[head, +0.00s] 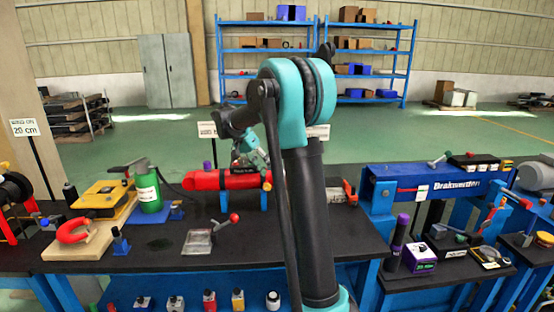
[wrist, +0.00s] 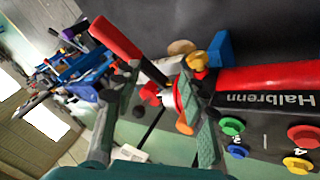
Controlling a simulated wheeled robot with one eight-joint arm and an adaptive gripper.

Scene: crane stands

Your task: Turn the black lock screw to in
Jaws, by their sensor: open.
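I cannot make out the black lock screw for certain in either view. In the wrist view, my gripper (wrist: 158,78) has its two fingers apart. A lever with a red handle (wrist: 115,38) and a grey metal joint lies by the fingertips. The right finger overlaps the end of a red cylinder marked "Halbrenn" (wrist: 268,76). I cannot tell whether it touches. In the head view, the red cylinder (head: 205,180) lies on blue supports on the dark bench, with my gripper (head: 250,158) above its right part. My arm hides part of the bench there.
Green, blue, red and yellow knobs (wrist: 232,126) sit beside the cylinder. A green bottle (head: 148,188) and a yellow case (head: 103,194) stand to the left. A red-knobbed lever (head: 227,220) stands in front. A blue "Brakverden" beam (head: 425,189) is at the right.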

